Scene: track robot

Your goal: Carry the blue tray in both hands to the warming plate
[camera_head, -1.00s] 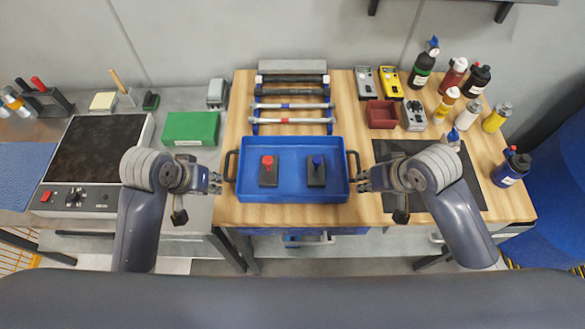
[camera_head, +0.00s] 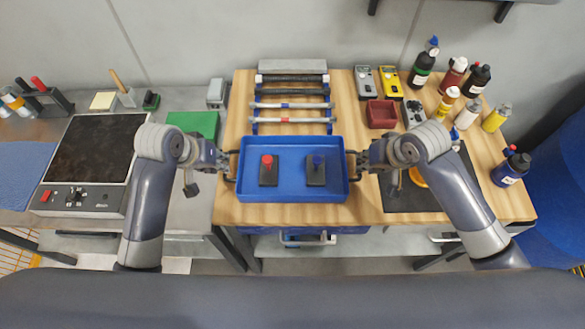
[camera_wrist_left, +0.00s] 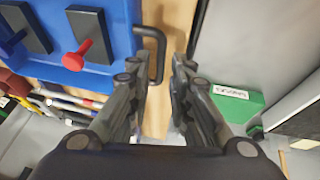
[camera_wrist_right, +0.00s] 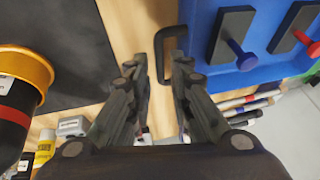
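The blue tray (camera_head: 292,194) rests on the wooden bench top, holding a dark block with a red knob (camera_head: 268,173) and one with a blue knob (camera_head: 316,172). The warming plate (camera_head: 92,150), with a dark top and red switch, is on the grey table at the left. My left gripper (camera_head: 226,163) is at the tray's left handle. In the left wrist view its fingers (camera_wrist_left: 159,68) are apart, with the handle bar (camera_wrist_left: 158,60) between them. My right gripper (camera_head: 360,163) is at the right handle; its fingers (camera_wrist_right: 159,68) are apart around the handle bar (camera_wrist_right: 159,65).
A green box (camera_head: 195,123) lies between warming plate and tray. Rods on a blue rack (camera_head: 290,105) lie behind the tray. A black mat (camera_head: 400,198) with an orange-rimmed object (camera_wrist_right: 25,65) is at the right, partly under my right arm. Several bottles stand farther right.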

